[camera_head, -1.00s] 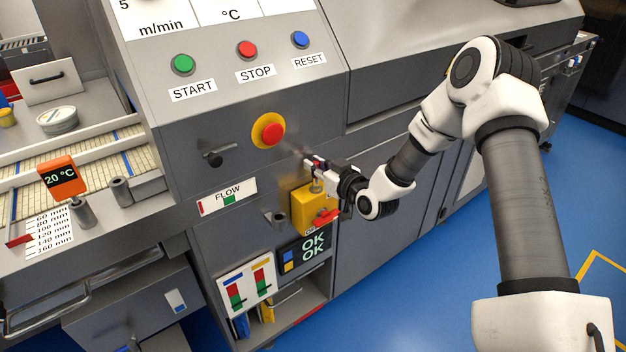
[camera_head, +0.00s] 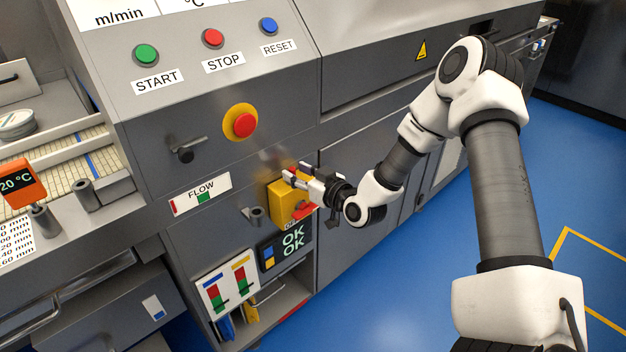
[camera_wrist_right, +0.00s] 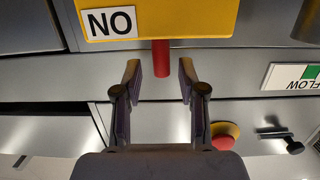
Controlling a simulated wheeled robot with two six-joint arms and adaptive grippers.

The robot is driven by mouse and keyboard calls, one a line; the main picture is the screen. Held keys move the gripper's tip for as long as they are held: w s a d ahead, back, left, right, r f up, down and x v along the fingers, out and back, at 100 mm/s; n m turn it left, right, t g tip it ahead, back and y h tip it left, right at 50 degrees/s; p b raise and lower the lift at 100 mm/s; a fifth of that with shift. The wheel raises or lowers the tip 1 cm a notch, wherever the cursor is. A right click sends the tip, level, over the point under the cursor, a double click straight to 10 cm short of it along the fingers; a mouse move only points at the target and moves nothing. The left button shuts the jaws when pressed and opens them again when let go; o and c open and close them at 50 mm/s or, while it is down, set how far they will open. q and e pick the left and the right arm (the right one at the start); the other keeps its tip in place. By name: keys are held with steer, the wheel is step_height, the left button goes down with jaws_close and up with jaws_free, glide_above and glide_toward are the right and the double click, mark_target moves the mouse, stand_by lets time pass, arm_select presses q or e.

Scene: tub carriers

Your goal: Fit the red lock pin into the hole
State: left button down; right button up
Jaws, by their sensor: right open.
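A yellow box (camera_head: 278,204) sits on the grey machine front, below and right of the emergency stop button. In the right wrist view the yellow box (camera_wrist_right: 190,20) fills the top of the upside-down picture. A short red pin (camera_wrist_right: 161,58) projects from the box edge; how deep it sits, and any hole, are hidden. My right gripper (camera_head: 295,171) is at the top of the box. In the wrist view the right gripper (camera_wrist_right: 160,68) is open, one finger on each side of the pin's end, with visible gaps. My left gripper is not in view.
The emergency stop button (camera_head: 241,122) and a black handle (camera_head: 186,153) are above left of the box. A grey post (camera_head: 254,214) stands out left of it, and an OK display (camera_head: 285,247) lies below. Blue floor (camera_head: 400,290) is clear at right.

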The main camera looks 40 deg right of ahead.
steer(key=s+r+p, duration=0.2)
steer(key=s+p, duration=0.1)
steer(key=s, duration=0.6)
steer(key=s+a+f+g+y, duration=0.1)
steer(key=s+a+f+g, duration=0.3)
steer(key=f, duration=0.3)
steer(key=s+a+f+g, duration=0.3)
steer(key=a+f+g, duration=0.15)
steer(key=f, duration=0.35)
steer(key=s+a+f+g, duration=0.2)
steer(key=s+f, duration=0.1)
steer(key=s, duration=0.3)
steer(key=s+a+f+g+h, duration=0.1)
steer(key=s+f+g, duration=0.2)
steer(key=s, duration=0.3)
steer(key=s+a+f+m+g+h, duration=0.1)
steer(key=s+a+f+g, duration=0.1)
steer(key=s+f, duration=0.2)
steer(key=s, duration=0.3)
steer(key=shift+a+f+g, duration=0.35)
steer(key=shift+f, duration=0.05)
steer(key=shift+r+p, duration=0.45)
steer(key=shift+r, duration=0.1)
